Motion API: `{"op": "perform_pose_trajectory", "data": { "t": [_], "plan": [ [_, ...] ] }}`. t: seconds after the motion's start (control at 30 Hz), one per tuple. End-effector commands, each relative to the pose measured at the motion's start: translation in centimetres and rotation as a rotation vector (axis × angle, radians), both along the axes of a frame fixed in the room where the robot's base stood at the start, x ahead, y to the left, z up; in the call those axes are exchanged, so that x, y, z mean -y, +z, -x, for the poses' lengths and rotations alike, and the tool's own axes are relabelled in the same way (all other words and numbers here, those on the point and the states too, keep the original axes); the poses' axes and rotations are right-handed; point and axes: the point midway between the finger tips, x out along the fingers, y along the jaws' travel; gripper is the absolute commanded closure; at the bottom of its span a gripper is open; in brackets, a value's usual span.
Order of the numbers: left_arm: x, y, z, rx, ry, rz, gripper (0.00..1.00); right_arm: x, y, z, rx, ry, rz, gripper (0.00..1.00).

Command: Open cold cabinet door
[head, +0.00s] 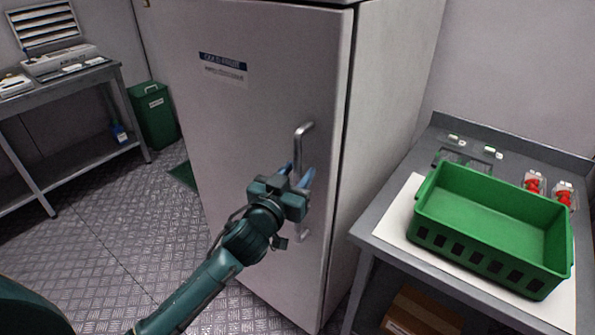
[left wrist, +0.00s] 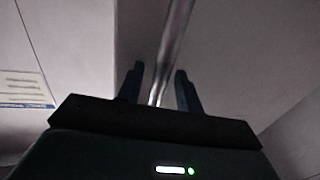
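The cold cabinet door (head: 240,130) is a tall pale panel with a blue-and-white label, and it looks closed against the cabinet body (head: 388,110). A vertical metal bar handle (head: 303,138) is on its right side. My left gripper (head: 299,176) is at the middle of the handle, with its blue fingers pointing at the door. In the left wrist view, the handle (left wrist: 174,45) runs between the two fingers of the gripper (left wrist: 161,88), with gaps visible on both sides. The fingers are open around the bar. My right gripper is not in view.
A grey table (head: 365,229) at the right, close to the cabinet, holds a green crate (head: 480,252) and small packs with red contents (head: 563,195). A cardboard box (head: 420,315) is below. A green bin (head: 153,115) and a metal bench (head: 75,79) are at left. Floor in front is clear.

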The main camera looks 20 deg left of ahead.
Motion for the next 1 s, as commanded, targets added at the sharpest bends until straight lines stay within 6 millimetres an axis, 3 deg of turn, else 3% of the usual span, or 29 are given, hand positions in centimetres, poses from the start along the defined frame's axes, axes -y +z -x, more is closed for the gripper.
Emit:
{"op": "perform_pose_trajectory", "data": {
  "t": [0.33,0.77,1.0],
  "plan": [
    [0.10,-0.01,-0.39,0.000,-0.001,0.000,0.64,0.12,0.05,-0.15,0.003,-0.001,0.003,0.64],
    [0.09,-0.01,-0.36,0.000,-0.001,0.000,1.00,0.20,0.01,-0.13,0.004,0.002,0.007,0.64],
    [0.09,-0.02,-0.36,0.000,-0.001,0.000,1.00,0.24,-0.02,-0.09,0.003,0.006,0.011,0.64]
  ]
}}
